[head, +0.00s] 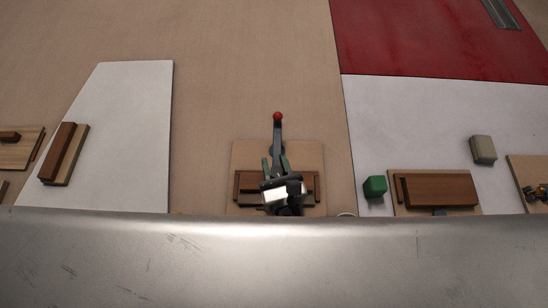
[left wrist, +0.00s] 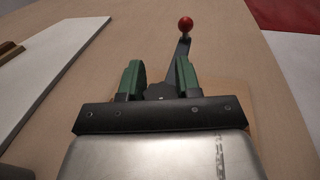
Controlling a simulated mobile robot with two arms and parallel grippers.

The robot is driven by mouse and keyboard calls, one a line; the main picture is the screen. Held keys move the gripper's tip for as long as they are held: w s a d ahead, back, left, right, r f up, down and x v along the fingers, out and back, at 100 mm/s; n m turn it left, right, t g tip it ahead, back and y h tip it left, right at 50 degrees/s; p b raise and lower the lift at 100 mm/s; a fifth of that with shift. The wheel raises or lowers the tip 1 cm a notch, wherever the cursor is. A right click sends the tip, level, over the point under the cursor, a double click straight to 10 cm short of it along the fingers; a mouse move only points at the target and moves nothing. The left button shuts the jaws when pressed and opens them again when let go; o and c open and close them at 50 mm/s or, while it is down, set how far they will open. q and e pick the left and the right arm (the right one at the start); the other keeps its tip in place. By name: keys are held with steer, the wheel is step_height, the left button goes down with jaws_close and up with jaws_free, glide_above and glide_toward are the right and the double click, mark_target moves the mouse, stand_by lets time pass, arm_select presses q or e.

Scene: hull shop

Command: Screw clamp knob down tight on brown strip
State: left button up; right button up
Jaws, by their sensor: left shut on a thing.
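My left gripper (head: 276,166), with green fingers, is over a clamp with a dark lever (head: 278,132) that ends in a red ball. The gripper is shut on a dark knob, also seen between the green fingers in the left wrist view (left wrist: 160,91). The lever and red ball (left wrist: 186,24) stick out beyond the fingers there. The brown strip (head: 246,184) lies crosswise on a light wooden board (head: 302,150) below the gripper. The gripper covers the strip's middle, so contact between clamp and strip is hidden. My right gripper is not in view.
To the right are a green block (head: 375,187), a brown block (head: 440,190) on a board and a beige block (head: 483,150). A white panel (head: 135,120) with a brown piece (head: 62,152) near it lies left. The tan surface beyond the red ball is clear.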

arm_select(q)
steer(key=m+h, duration=0.1)
steer(key=m+h+p, duration=0.1)
steer(key=h, duration=0.1)
steer(key=shift+r+t, duration=0.2)
steer(key=shift+t, duration=0.1)
steer(key=m+h, duration=0.1)
steer(key=h+p, duration=0.1)
steer(key=h, duration=0.1)
steer(key=shift+d+f+m, duration=0.1)
steer(key=shift+d+m, duration=0.1)
steer(key=shift+m, duration=0.2)
steer(key=shift+d+m+h, duration=0.15)
steer(key=shift+m+h, duration=0.65)
steer(key=shift+h, duration=0.4)
steer(key=shift+d+f+m+g+h, duration=0.15)
steer(key=shift+m+g+h, duration=0.55)
steer(key=shift+m+h, duration=0.7)
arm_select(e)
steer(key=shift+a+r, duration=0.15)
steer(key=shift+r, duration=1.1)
arm_select(q)
steer(key=shift+h, duration=0.6)
steer(key=o, duration=0.9)
steer(key=shift+d, duration=0.1)
